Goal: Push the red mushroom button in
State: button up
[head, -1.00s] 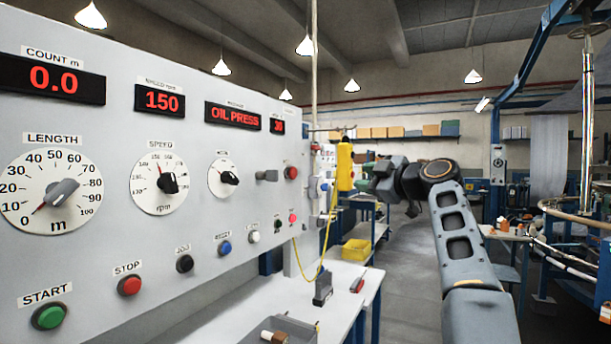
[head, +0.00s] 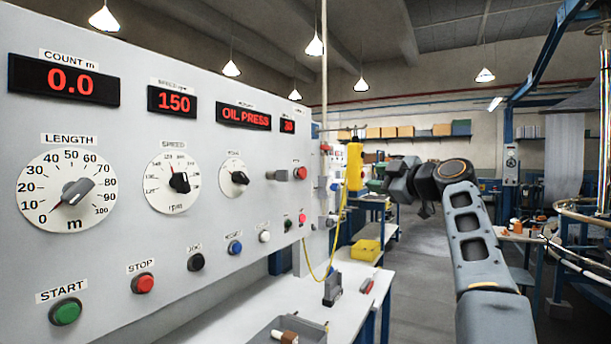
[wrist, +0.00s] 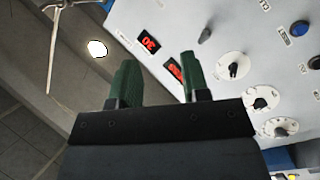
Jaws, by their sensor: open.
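A red button with a rounded head (head: 300,173) sits at the right end of the grey control panel (head: 120,135), right of a grey switch. It looks like the mushroom button and stands out from the panel. A red STOP button (head: 144,283) is on the lower left. My gripper (wrist: 157,80) is open and empty, its two green fingers apart in the wrist view. In the head view my arm is right of the panel, apart from the red button. The wrist view shows dials and displays but no red button that I can make out.
A yellow pendant box (head: 355,167) hangs on a cable between the panel and my arm. A white bench (head: 300,300) with a grey tray (head: 287,335) stands below the panel. A yellow bin (head: 366,250) lies behind. The aisle floor (head: 420,260) is clear.

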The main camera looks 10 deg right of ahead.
jog(key=shift+a+f, duration=0.15)
jog(key=shift+f, duration=0.1)
jog(key=shift+c, duration=1.4)
jog(key=a+f+m+g, duration=0.1)
jog(key=f+m, duration=0.1)
jog(key=f, duration=0.1)
jog(key=a+f+m+g+h, duration=0.1)
jog(key=a+f+m, duration=0.1)
jog(key=f, duration=0.2)
jog(key=a+f+m+g+h, duration=0.1)
jog(key=a+f+m, duration=0.1)
jog(key=f, duration=0.2)
jog(key=shift+s+a+f+g, duration=0.1)
jog(key=shift+s+a+g, duration=0.05)
jog(key=shift+s+g, duration=0.25)
grip_shut()
jog(key=s+a+f+m+g+h, duration=0.2)
jog(key=s+f+m+g, duration=0.1)
jog(key=s+f, duration=0.6)
jog(key=s+a+f+m+g+h, duration=0.2)
jog(key=s+f, duration=0.6)
jog(key=f, duration=0.7)
jog(key=s+a+f+m+g+h, duration=0.1)
jog(key=s+a+f+m+g, duration=0.2)
jog(key=s+f, duration=0.6)
notch_tip(320, 180, down, 3)
jog(key=shift+s+r+m+g+h, duration=0.1)
jog(key=shift+s+m+g+h, duration=0.3)
jog(key=shift+g, duration=0.4)
jog(key=shift+a, duration=0.1)
